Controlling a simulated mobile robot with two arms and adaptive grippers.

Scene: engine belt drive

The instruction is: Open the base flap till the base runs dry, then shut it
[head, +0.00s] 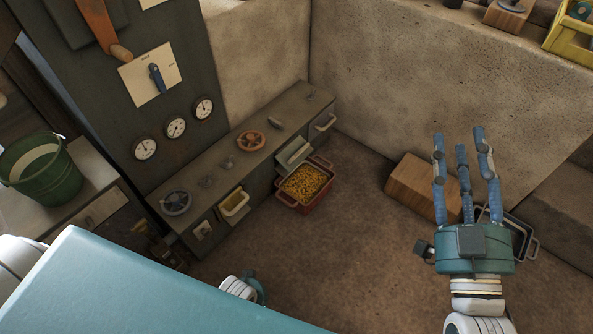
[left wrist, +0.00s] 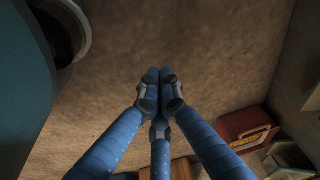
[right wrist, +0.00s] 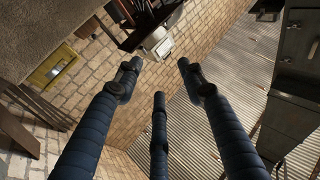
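A long grey bench unit (head: 225,160) runs along the wall in the head view. A pale sloped flap or chute (head: 294,153) juts from its front near the right end; I cannot tell if it is the base flap. A red tray (head: 304,208) full of yellow pieces (head: 305,182) stands on the floor just below it. My left gripper (left wrist: 160,78) has its fingertips together with nothing visible between them, over bare floor; its fingers are hidden in the head view. My right gripper (head: 463,140) is open and empty, raised at the right, well apart from the bench.
A green bucket (head: 42,168) stands at the left. A wooden block (head: 421,184) and a dark tray (head: 521,236) lie at the right. The middle floor is clear.

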